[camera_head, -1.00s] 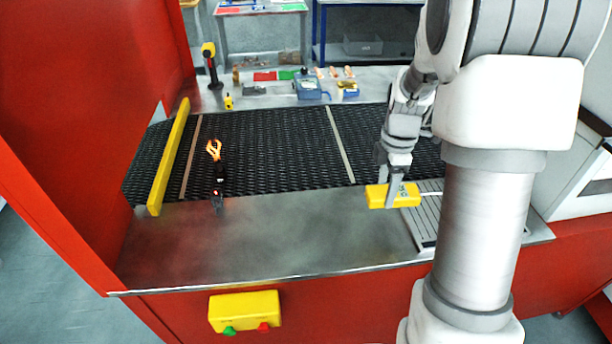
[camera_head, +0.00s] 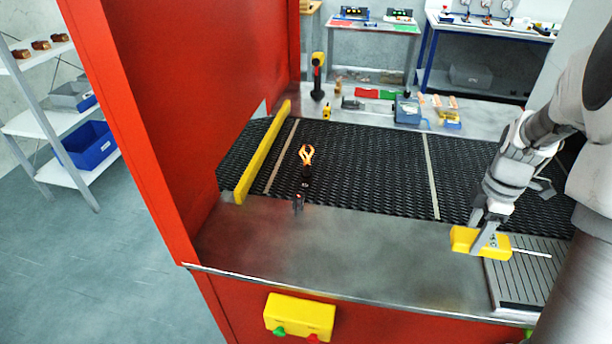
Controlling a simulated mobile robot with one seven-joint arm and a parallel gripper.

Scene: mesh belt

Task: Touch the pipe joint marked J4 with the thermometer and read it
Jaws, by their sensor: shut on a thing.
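My gripper (camera_head: 484,238) is shut on a yellow box-shaped device (camera_head: 464,240) with dark marks on its face, which looks like the thermometer. A thin pale rod (camera_head: 533,253) shows to its right, over the grey slatted plate; I cannot tell if it belongs to the device. The gripper holds the device at the front right of the steel ledge; whether it touches the surface is unclear. No mark J4 can be read. Small fittings and pipes (camera_head: 487,8) on the far bench at top right are too small to identify.
A black mesh belt (camera_head: 370,165) lies behind the steel ledge (camera_head: 350,240), with an orange-tipped tool (camera_head: 306,158) on it. A yellow bar (camera_head: 262,155) and red housing (camera_head: 170,100) bound the left. A shelf (camera_head: 40,122) stands far left, with open floor (camera_head: 100,260) before it.

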